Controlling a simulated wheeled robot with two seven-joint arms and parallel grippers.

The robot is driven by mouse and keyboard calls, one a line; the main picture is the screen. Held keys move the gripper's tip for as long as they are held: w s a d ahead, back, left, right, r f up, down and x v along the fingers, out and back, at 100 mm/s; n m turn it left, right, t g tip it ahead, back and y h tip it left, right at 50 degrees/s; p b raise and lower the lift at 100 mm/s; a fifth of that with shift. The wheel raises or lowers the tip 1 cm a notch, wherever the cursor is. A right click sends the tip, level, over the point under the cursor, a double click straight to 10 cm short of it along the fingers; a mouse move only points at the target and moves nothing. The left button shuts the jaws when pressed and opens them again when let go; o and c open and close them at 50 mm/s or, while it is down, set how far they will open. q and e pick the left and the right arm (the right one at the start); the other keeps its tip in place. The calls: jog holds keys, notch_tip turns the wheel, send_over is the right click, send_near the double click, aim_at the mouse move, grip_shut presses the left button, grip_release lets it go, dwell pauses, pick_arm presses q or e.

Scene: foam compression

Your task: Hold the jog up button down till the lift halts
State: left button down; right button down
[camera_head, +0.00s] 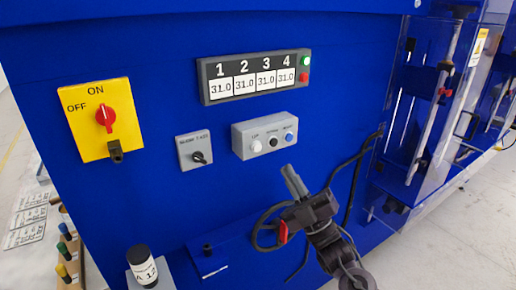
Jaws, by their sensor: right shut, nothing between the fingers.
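A grey button box (270,135) is fixed to the blue machine panel. It carries a white button (256,147) on the left, a black one (273,143) in the middle and a blue one (289,137) on the right. A display (256,79) above reads 31.0 under each of 1, 2, 3 and 4. My right gripper (288,170) is shut and empty, pointing up just below the box and apart from the buttons. My left gripper is not in view.
A yellow plate (80,140) with a red ON/OFF switch (105,117) is at the left. A grey selector box (194,150) is left of the button box. Black cables (350,180) hang at the right near a clear guard (400,150). A labelled bottle (142,268) stands at lower left.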

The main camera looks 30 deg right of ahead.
aim_at(257, 148)
jog(key=w+b, duration=0.2)
jog(key=w, duration=0.6)
jog(key=shift+w+a, duration=0.15)
jog(key=shift+w, duration=0.25)
dwell(1.7)
jog(key=shift+w, duration=0.4)
jog(key=shift+w+b, duration=0.35)
jog(key=shift+b, duration=0.1)
dwell(4.2)
